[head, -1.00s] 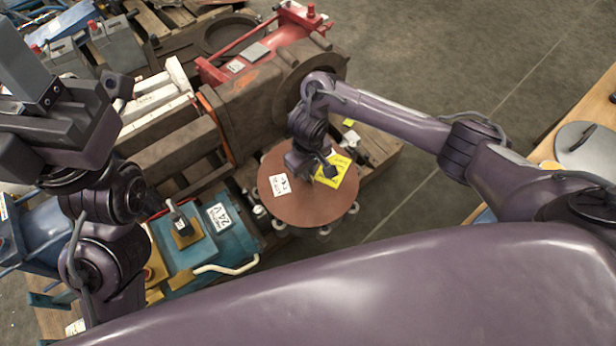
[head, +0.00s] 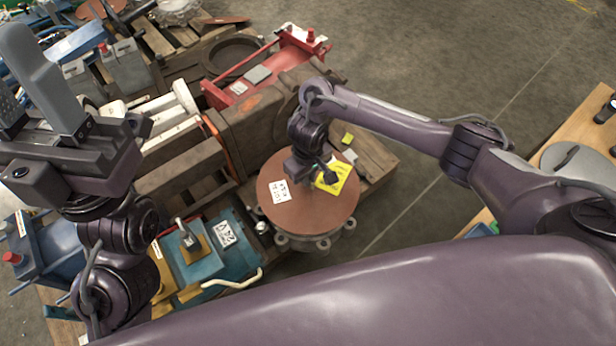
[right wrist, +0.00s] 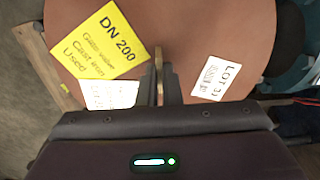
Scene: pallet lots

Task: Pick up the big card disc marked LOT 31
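The big card disc (head: 300,207) is brown and round, with a white label reading LOT 31 and a yellow label. The right wrist view shows the disc (right wrist: 215,35) with both labels; the yellow one reads DN 200, gate valve, cast iron, used. My right gripper (head: 325,174) is over the disc's upper right part. In its wrist view its fingers (right wrist: 160,82) are close together on a thin yellowish upright strip on the disc. The disc seems to hover just above a grey lugged flange (head: 322,244). My left gripper (head: 22,95) is raised at the left, fingers apart and empty.
A blue-green machine marked 24V (head: 235,258) stands close at the disc's lower left. A rusty brown valve body (head: 245,125) and a red frame (head: 285,62) stand behind. A wooden table (head: 560,150) is at the right. Grey floor (head: 440,60) is clear between.

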